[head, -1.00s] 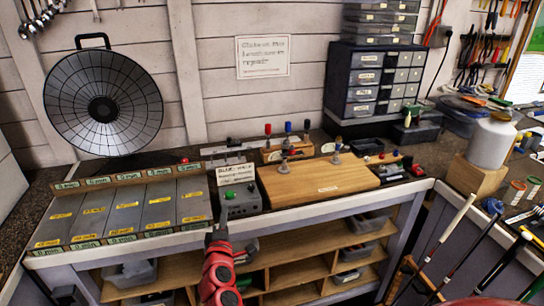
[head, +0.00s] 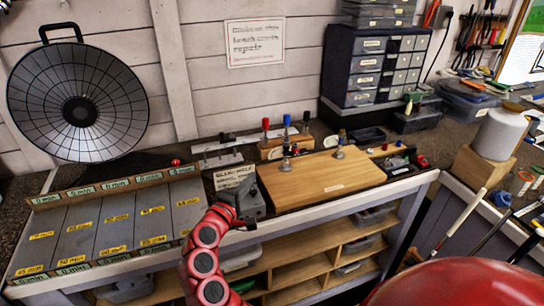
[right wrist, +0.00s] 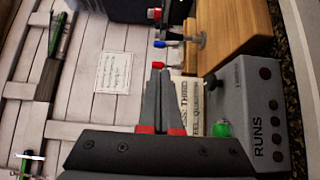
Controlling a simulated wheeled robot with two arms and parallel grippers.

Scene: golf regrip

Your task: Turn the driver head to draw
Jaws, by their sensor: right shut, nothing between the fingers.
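I cannot make out a driver head for certain in either view. Golf club shafts (head: 459,221) lean at the right end of the bench in the head view. My right gripper (head: 242,186) is shut and empty, at the grey box (head: 254,205) near the bench's front edge and partly hiding it. In the right wrist view, my right gripper's fingertips (right wrist: 158,70) are together, beside the grey box (right wrist: 255,115) with its green button (right wrist: 222,130) and "RUNS" label. Whether they touch anything is unclear. My left gripper is not in view.
A wooden board (head: 318,178) with upright clamps lies right of the box. Labelled grey trays (head: 120,225) lie left. A round dish (head: 75,100) stands behind them. A drawer cabinet (head: 372,75) and a white container (head: 496,135) stand farther right.

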